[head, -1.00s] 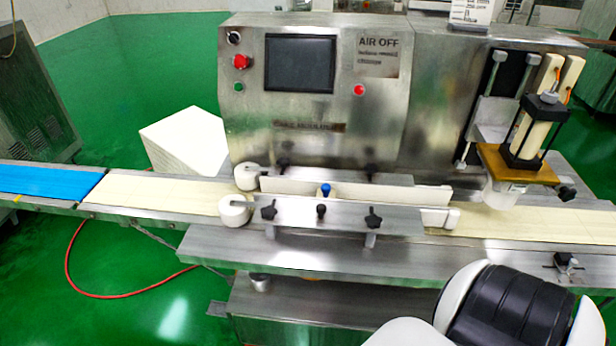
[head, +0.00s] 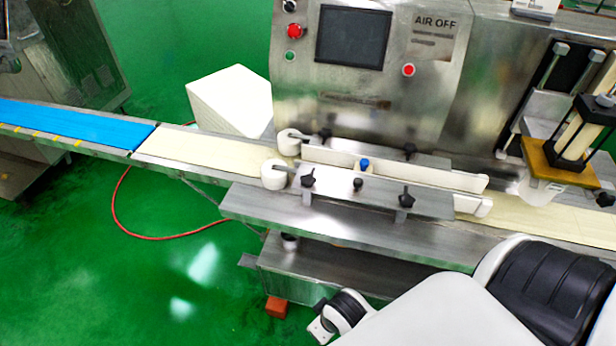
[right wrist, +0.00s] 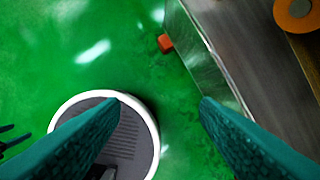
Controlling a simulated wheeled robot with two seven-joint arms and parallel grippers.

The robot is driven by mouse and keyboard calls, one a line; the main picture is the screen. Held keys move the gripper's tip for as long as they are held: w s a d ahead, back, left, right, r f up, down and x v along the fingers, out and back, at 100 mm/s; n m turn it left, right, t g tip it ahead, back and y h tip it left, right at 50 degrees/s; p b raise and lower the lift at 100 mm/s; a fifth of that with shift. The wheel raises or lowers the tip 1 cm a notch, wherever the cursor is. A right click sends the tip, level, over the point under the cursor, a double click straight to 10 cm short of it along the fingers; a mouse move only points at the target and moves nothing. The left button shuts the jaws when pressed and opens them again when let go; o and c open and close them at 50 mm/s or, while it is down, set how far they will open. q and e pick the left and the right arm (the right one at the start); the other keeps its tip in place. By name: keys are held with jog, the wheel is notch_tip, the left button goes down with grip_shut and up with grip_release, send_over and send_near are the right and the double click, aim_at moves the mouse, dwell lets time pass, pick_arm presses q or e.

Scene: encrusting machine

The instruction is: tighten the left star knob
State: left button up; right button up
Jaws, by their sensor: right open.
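The left star knob (head: 308,178) is a small black knob at the left end of the front guide plate (head: 385,195), just right of a white roller (head: 274,174). A second star knob (head: 405,199) sits near the plate's right end, with a round black knob (head: 357,184) between them. My right gripper (right wrist: 162,104) shows two teal fingers spread apart with nothing between them. It is over the green floor beside the machine's lower edge, away from the knob. The knob is not in the right wrist view. My left gripper is not in view.
The steel machine with its screen (head: 353,36) stands behind the conveyor belt (head: 195,150). A steel ledge (head: 330,232) juts out below the guide plate. An orange block (head: 277,307) is low by the machine's base. Green floor lies open at the left front.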

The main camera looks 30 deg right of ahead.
jog(key=w+r+p+v, duration=0.1)
jog(key=w+v, duration=0.2)
jog(key=v, duration=0.8)
jog(key=n+t+h, duration=0.8)
jog(key=n+h, duration=0.2)
jog(key=n, duration=0.8)
send_near(308, 188)
jog(key=s+d+f, duration=0.4)
jog(key=s+f, duration=0.1)
jog(key=w+d+n+t, duration=0.1)
jog(key=w+n, duration=0.2)
jog(key=w, duration=0.1)
jog(key=w+d+r+n+t+p, duration=0.1)
jog(key=w+n+t, duration=0.1)
jog(key=w, duration=0.3)
jog(key=w+d+r+n+t+p, duration=0.1)
jog(key=w+n, duration=0.3)
jog(key=n, duration=0.1)
jog(key=shift+w+d+t+y, duration=0.15)
jog(key=shift+w+t+y, duration=0.1)
jog(key=shift+t+y, duration=0.15)
jog(key=shift+c, duration=0.6)
jog(key=c, duration=0.9)
